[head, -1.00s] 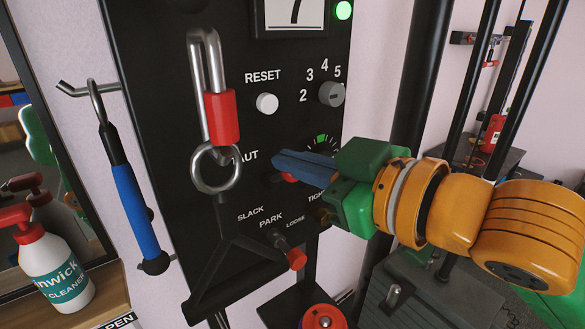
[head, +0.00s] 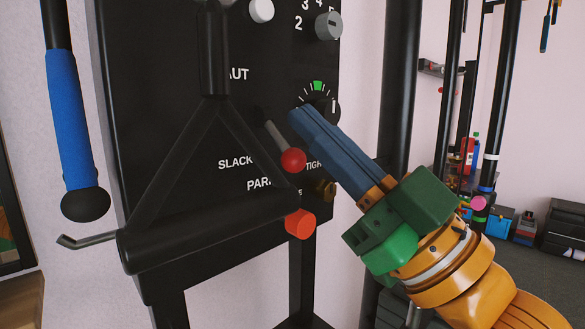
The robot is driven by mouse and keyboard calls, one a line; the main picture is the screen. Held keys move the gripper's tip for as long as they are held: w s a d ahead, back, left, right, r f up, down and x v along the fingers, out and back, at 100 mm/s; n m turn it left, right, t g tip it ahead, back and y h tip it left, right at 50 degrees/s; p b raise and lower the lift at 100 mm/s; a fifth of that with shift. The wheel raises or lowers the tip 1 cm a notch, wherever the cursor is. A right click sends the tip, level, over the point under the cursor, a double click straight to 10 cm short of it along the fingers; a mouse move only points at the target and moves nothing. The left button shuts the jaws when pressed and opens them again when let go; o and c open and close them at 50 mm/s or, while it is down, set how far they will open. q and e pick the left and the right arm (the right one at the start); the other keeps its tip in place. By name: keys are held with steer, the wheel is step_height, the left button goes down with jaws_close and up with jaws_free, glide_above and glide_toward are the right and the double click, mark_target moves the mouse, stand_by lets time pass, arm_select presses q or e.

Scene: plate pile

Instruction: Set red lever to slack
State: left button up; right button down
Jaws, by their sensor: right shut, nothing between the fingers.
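The red lever has a round red ball (head: 292,160) on a grey rod that slopes down and to the right from its pivot on the black panel (head: 180,60). The ball is level with the partly covered SLACK label (head: 236,164) and to its right, just above the TIGHT label. My right gripper (head: 300,118) has long blue fingers that are shut and empty. Their tips are above and slightly right of the ball, near the gauge, with a gap showing in the picture. My left gripper is not in view.
A black triangular handle (head: 160,240) hangs before the panel and covers part of its labels. An orange-red knob (head: 299,224) sits lower right. A gauge (head: 318,100) and grey dial (head: 328,26) are above. A blue-gripped bar (head: 69,120) hangs at left.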

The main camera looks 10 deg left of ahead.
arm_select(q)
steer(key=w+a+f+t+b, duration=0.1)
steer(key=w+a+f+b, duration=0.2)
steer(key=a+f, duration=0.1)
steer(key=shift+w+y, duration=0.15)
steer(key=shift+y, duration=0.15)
arm_select(e)
steer(key=f+y, duration=0.2)
steer(key=f, duration=0.2)
steer(key=shift+w+a+n+y, duration=0.35)
steer(key=shift+a+n+y, duration=0.05)
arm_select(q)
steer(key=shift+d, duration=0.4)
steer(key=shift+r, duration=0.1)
